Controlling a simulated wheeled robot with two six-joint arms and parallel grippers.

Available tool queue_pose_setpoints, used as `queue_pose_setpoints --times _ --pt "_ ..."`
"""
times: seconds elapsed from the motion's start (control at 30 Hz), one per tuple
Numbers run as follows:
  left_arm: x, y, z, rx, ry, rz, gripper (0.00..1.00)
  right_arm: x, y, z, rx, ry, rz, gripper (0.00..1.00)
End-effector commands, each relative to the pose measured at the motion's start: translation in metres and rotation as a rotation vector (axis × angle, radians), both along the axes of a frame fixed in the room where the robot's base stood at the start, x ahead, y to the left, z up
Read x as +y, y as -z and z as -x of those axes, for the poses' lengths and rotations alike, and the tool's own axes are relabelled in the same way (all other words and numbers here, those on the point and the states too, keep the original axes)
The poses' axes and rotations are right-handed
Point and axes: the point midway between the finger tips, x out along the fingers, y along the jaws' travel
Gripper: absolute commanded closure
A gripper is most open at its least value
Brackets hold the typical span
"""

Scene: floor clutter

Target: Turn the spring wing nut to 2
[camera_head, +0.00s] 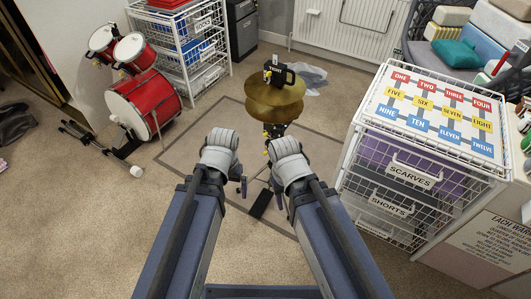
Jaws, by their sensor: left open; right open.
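The hi-hat cymbals (275,94) stand on the floor ahead of me, two brass discs one above the other on a dark stand. A black fitting (279,76) with white lettering and a small yellow tag sits on top of the upper cymbal. I cannot make out the spring wing nut or a number 2 at this size. My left gripper (241,184) and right gripper (276,185) are held low in front of the stand, nearer me and apart from the cymbals. Both are open and look empty. Their fingers are small and partly hidden by my wrists.
A red drum set (144,104) stands at left, with a black pedal stand (97,142) on the floor. White wire drawers (398,186) with a number mat (437,108) on top stand close at right. A sock rack (182,48) is behind. Carpet between is mostly clear.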

Motion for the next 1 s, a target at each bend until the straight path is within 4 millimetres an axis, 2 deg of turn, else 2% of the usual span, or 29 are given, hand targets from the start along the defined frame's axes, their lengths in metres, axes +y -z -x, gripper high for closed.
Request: queue_pose_setpoints --times 0.03,0.3,0.47,0.57,0.6,0.67,0.8,0.9,1.0 --pt "0.004 0.035 -0.003 -0.005 -0.012 0.005 0.00 0.000 0.035 0.000 0.000 0.000 0.000 0.50" --pt "0.018 0.122 -0.024 -0.057 -0.036 0.060 0.00 0.000 0.122 0.000 -0.001 0.000 0.001 0.50" --pt "0.013 0.163 -0.050 -0.137 0.004 0.135 0.00 0.000 0.166 0.000 -0.002 0.000 0.000 0.50" --pt "0.001 0.180 -0.079 -0.234 0.065 0.209 0.00 0.000 0.191 -0.001 -0.003 0.000 0.001 0.50" --pt "-0.008 0.184 -0.096 -0.296 0.106 0.251 0.00 0.000 0.200 -0.001 -0.003 0.000 0.001 0.50" --pt "-0.024 0.179 -0.127 -0.416 0.174 0.317 0.00 0.000 0.208 -0.001 -0.002 -0.001 0.001 0.50" --pt "-0.053 0.143 -0.185 -0.683 0.291 0.409 0.00 0.000 0.209 -0.001 -0.002 -0.001 0.001 0.50" --pt "-0.065 0.115 -0.217 -0.852 0.335 0.433 0.00 0.000 0.209 -0.001 -0.002 -0.001 0.001 0.50" --pt "-0.069 0.092 -0.240 -0.983 0.352 0.435 0.00 0.000 0.208 -0.001 -0.002 -0.001 0.001 0.50"
